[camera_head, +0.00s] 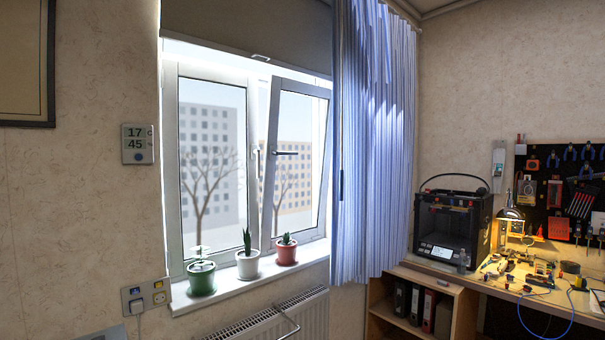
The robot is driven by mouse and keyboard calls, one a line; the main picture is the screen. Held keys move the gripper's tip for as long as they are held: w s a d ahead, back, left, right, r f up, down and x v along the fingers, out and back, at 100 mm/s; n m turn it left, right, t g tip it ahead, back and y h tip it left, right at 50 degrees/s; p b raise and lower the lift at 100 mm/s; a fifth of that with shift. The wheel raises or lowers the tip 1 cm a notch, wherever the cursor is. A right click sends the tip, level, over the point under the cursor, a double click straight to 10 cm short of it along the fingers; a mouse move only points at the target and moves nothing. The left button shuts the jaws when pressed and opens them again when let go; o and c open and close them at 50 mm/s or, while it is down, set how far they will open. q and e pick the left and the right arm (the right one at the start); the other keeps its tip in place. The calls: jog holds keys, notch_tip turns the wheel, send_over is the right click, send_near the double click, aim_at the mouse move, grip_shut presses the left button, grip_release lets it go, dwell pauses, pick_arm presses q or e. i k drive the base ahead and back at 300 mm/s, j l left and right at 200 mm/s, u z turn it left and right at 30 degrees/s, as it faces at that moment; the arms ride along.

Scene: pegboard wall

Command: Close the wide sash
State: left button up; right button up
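The window has two white-framed sashes above the sill. The left sash (212,170) appears shut, with an upright handle (257,161) at its right edge. The right sash (296,160) is ajar; its top leans into the room and its bottom sits near the frame. Its handle (286,153) lies horizontal. The curtain covers the area just right of this sash. I cannot tell for sure from the view which sash is the wide one. Neither of my grippers is in view.
Green (202,278), white (248,264) and red-brown (286,251) plant pots stand on the sill (225,292). A blue curtain (372,150) hangs at the right, a dark blind (250,30) above. A radiator (285,318) is below; a workbench with a 3D printer (452,228) stands right.

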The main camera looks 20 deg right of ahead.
aim_at(277, 83)
jog(key=i+l+u, duration=0.1)
jog(key=i+l, duration=0.4)
jog(key=l, duration=0.2)
jog(key=i+l+u, duration=0.25)
jog(key=i+l, duration=0.25)
jog(key=l, duration=0.2)
jog(key=i+l, duration=0.2)
jog(key=l, duration=0.2)
jog(key=i+u, duration=0.05)
